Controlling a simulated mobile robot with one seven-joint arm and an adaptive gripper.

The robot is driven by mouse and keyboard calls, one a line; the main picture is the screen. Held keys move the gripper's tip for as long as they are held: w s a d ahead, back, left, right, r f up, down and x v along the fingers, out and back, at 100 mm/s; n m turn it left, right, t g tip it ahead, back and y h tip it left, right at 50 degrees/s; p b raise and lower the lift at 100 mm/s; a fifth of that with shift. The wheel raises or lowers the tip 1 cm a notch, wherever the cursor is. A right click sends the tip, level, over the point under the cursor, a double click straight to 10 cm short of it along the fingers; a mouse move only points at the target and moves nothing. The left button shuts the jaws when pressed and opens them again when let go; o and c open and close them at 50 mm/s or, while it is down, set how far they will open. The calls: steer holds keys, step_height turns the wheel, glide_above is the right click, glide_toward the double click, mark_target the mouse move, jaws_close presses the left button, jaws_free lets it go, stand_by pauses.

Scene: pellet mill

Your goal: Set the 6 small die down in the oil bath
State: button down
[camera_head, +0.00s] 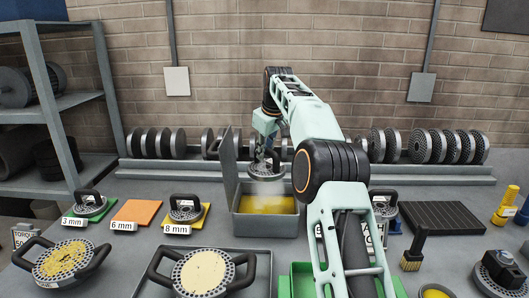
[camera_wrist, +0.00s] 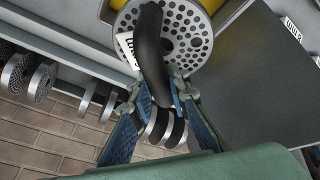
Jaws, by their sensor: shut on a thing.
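My gripper (camera_head: 267,158) is shut on the black arched handle of a small perforated steel die (camera_head: 266,173). In the wrist view the fingers (camera_wrist: 163,100) close around the handle, and the round, holed face of the die (camera_wrist: 185,32) shows behind it with a white tag whose text I cannot read. The oil bath (camera_head: 265,228) is a grey box with yellow oil inside, its lid (camera_head: 230,168) standing open at the left. The die hangs roughly level above the back part of the bath, apparently clear of the oil. Yellow also shows beside the die in the wrist view.
The orange 6 mm mat (camera_head: 136,213) is empty. Dies stand on the green 3 mm mat (camera_head: 72,222) and the yellow 8 mm mat (camera_head: 200,222). A rack (camera_head: 420,172) of upright dies runs behind the bath. Larger handled dies lie in front; a brush (camera_head: 414,247) lies right.

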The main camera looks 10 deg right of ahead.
mark_target(265, 166)
steer(key=shift+r, duration=0.2)
steer(key=shift+f+b, duration=2.2)
steer(key=shift+f, duration=1.25)
steer(key=shift+f, duration=0.15)
steer(key=shift+f+b, duration=0.3)
steer(key=shift+b, duration=0.05)
steer(key=shift+f+b, duration=0.3)
steer(key=shift+f, duration=0.4)
steer(key=shift+f, duration=0.15)
steer(key=shift+f+b, duration=0.7)
steer(key=shift+f, duration=0.65)
